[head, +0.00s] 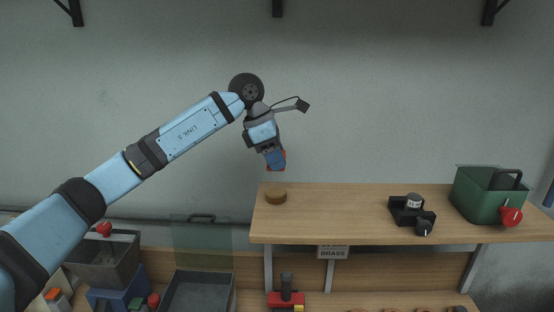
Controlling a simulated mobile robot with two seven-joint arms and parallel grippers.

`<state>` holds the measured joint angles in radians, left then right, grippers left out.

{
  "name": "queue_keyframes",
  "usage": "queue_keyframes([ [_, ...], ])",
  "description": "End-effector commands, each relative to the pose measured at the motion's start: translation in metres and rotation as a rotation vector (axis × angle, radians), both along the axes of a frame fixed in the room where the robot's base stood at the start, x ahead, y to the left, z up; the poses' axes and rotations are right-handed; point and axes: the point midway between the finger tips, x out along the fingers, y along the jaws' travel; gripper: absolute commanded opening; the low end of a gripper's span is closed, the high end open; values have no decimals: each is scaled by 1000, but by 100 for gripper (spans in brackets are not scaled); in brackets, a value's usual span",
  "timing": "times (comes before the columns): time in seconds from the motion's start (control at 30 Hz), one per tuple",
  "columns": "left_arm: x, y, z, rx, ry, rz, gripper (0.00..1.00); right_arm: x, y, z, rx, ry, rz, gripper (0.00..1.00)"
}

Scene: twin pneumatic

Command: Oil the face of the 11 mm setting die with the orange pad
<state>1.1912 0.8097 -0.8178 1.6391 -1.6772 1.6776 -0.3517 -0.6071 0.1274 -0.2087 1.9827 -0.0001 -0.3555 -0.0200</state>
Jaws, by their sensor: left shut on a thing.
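My left gripper (274,160) points down above the left end of the upper wooden shelf. It is shut on a small red thing (283,160), mostly hidden by the fingers; I cannot tell whether this is the orange pad. A small orange-topped block (53,294) shows at the lower left. I cannot make out which thing is the 11 mm setting die. A dark post on a red base (286,298) stands below the shelf. My right gripper is out of view.
On the shelf (335,215) are a black device with knobs (408,214) and a green bin (476,200) with a red knob. The shelf's middle is clear. Below left are a grey bin (105,262), a clear panel (202,245) and an open tray (198,293).

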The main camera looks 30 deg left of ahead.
Motion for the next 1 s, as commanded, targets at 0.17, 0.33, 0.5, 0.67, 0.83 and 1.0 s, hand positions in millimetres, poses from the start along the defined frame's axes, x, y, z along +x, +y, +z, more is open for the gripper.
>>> queue_keyframes([
  [0.17, 0, 0, -2, 0, 0, -1, 23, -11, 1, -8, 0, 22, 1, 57],
  [0.33, 0, 0, -13, 0, 0, -1, 23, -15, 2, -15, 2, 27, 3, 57],
  [0.5, 0, 0, -29, 0, 0, -1, 23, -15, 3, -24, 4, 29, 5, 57],
  [0.67, -1, 0, -47, 1, 1, -1, 23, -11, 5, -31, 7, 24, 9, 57],
  [0.83, -1, 0, -58, 0, 0, -1, 23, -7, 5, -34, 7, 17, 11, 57],
  [1.0, -1, 0, -60, 0, -1, -2, 23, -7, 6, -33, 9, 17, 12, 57],
])
